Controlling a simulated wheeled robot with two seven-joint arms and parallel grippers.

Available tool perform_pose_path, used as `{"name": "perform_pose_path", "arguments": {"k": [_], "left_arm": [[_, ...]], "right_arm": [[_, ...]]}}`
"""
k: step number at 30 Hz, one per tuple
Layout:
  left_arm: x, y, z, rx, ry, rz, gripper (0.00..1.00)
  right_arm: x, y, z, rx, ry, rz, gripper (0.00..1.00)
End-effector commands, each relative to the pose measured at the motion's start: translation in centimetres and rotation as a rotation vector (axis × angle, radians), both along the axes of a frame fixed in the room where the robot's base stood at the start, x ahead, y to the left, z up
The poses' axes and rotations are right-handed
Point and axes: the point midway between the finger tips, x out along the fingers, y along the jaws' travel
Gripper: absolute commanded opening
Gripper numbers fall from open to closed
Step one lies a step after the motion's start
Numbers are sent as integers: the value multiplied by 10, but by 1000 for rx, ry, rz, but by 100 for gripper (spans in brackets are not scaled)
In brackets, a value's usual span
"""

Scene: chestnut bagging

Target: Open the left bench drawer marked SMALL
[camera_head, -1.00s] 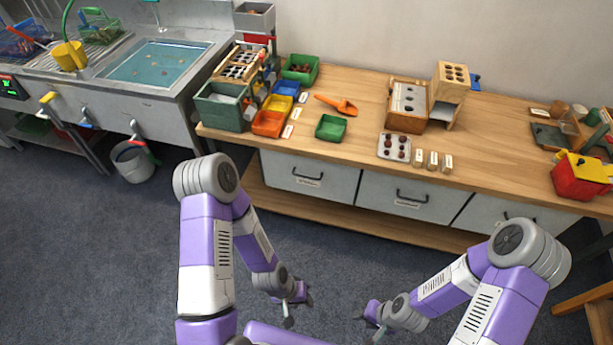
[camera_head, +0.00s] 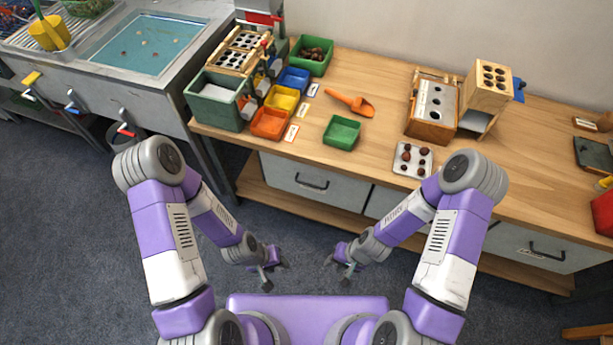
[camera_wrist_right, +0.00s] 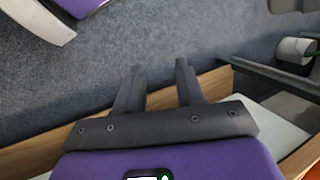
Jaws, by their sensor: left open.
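The left bench drawer (camera_head: 295,175) is a pale grey front under the wooden bench top, with a dark bar handle (camera_head: 311,184). It looks shut, and I cannot read its label now. My left gripper (camera_head: 275,268) is open and empty, out over the floor in front of this drawer and apart from its handle. My right gripper (camera_head: 340,267) is to the right of it, also apart from the drawers. In the right wrist view the right gripper's two fingers (camera_wrist_right: 158,78) stand apart with nothing between them.
The bench top (camera_head: 385,75) carries coloured bins, an orange scoop (camera_head: 350,102), a chestnut tray (camera_head: 412,159) and wooden stands. A lower shelf (camera_head: 262,194) runs below the drawers. A sink unit (camera_head: 150,95) stands left. Blue carpet (camera_head: 60,240) is clear in front.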

Motion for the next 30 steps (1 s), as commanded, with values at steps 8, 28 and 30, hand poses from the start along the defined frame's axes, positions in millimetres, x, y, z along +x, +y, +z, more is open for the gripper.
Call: {"name": "perform_pose_path", "arguments": {"k": [8, 28, 30], "left_arm": [[-1, 0, -35, 0, 3, 0, 43], [-1, 0, -69, 0, 1, 1, 43], [-1, 0, -74, 0, 1, 1, 43]], "right_arm": [[94, 64, -49, 460, 139, -312, 38], [275, 43, -32, 982, -112, -765, 38], [281, 51, -35, 979, -112, -765, 38]]}}
